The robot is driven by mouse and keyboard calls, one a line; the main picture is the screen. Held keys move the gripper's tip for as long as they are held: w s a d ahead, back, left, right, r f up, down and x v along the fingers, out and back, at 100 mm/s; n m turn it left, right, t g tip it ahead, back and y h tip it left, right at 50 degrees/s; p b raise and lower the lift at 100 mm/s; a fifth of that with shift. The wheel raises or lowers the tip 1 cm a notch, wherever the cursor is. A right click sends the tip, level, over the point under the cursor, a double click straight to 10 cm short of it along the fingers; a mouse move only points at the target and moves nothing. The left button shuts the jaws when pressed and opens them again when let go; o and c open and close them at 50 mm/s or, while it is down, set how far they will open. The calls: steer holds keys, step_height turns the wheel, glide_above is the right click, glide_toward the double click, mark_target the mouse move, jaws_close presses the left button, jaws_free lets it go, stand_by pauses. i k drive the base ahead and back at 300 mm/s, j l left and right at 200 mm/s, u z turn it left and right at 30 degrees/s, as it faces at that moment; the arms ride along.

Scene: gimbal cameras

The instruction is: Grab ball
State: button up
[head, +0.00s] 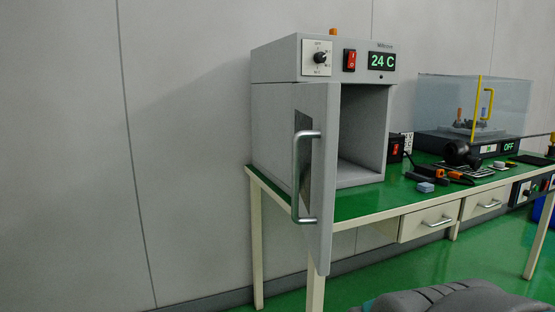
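I cannot make out a ball in the head view. A grey oven-like chamber (272,125) stands on the left end of a green-topped table (345,207). Its door (321,190), with a metal handle (296,178), is swung open toward me. The visible part of its inside looks empty; the door hides the left part. The display (382,61) reads 24 C, beside a red switch (349,60). My gripper is not clearly in view.
Right of the chamber lie a small blue-grey block (425,187), orange-and-black tools (429,173) and a dark rounded object (461,154). A clear-covered box (470,103) with a yellow handle stands behind them. Two drawers (430,222) are shut. Green floor shows at right.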

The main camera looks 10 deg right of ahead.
mark_target(456, 153)
steer(key=z, duration=1.3)
steer(key=i+l, duration=0.25)
